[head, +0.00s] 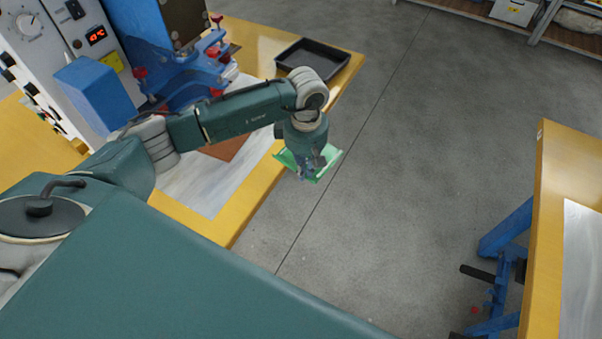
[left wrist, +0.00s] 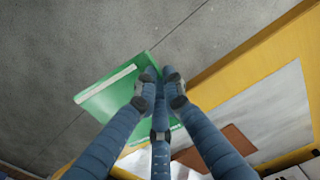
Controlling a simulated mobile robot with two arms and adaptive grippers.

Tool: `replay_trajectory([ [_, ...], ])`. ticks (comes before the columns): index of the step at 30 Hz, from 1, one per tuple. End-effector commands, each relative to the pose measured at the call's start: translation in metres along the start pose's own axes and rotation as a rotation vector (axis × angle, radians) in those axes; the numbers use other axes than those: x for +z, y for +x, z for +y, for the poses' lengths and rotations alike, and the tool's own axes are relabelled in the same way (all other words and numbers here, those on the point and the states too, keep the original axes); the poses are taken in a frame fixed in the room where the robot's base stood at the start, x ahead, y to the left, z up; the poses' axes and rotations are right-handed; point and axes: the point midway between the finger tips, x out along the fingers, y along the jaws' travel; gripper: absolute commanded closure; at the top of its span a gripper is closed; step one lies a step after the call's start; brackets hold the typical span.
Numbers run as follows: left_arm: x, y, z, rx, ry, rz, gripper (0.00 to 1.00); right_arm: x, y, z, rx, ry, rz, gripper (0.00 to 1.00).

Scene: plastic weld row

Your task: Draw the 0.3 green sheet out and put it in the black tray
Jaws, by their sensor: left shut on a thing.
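My left gripper (head: 313,170) is shut on a green sheet (head: 330,166) and holds it off the right edge of the yellow table, over the grey floor. In the left wrist view the green sheet (left wrist: 112,98) is between the fingers (left wrist: 160,80), with a pale strip along its upper side. The fingers hide part of it, and I cannot read a thickness mark. The black tray (head: 312,58) lies at the far right corner of the yellow table, apart from the gripper, and looks empty. My right gripper is not in view.
A blue machine with red knobs (head: 190,65) stands on the yellow table (head: 240,215), beside a grey plate (head: 195,190) and a brown sheet (head: 226,148). Another yellow table (head: 545,190) with a blue frame stands at right. Open floor lies between them.

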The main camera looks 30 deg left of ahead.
Motion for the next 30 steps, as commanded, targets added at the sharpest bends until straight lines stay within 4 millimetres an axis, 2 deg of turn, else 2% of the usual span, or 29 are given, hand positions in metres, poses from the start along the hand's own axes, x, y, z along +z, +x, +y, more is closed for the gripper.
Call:
replay_trajectory([
  [1, -0.005, 0.013, -0.003, -0.005, -0.061, -0.002, 1.00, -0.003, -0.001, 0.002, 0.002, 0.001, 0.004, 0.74],
  [4, -0.013, 0.028, -0.005, -0.001, -0.136, -0.002, 1.00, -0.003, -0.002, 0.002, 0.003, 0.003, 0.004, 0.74],
  [10, -0.007, 0.033, -0.004, 0.003, -0.169, -0.003, 1.00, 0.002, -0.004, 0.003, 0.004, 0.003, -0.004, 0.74],
  [17, 0.018, 0.032, 0.000, 0.002, -0.165, -0.004, 1.00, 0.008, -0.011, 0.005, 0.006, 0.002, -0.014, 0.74],
  [30, 0.070, 0.032, 0.009, 0.002, -0.165, -0.004, 1.00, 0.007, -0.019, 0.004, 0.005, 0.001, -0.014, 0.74],
])
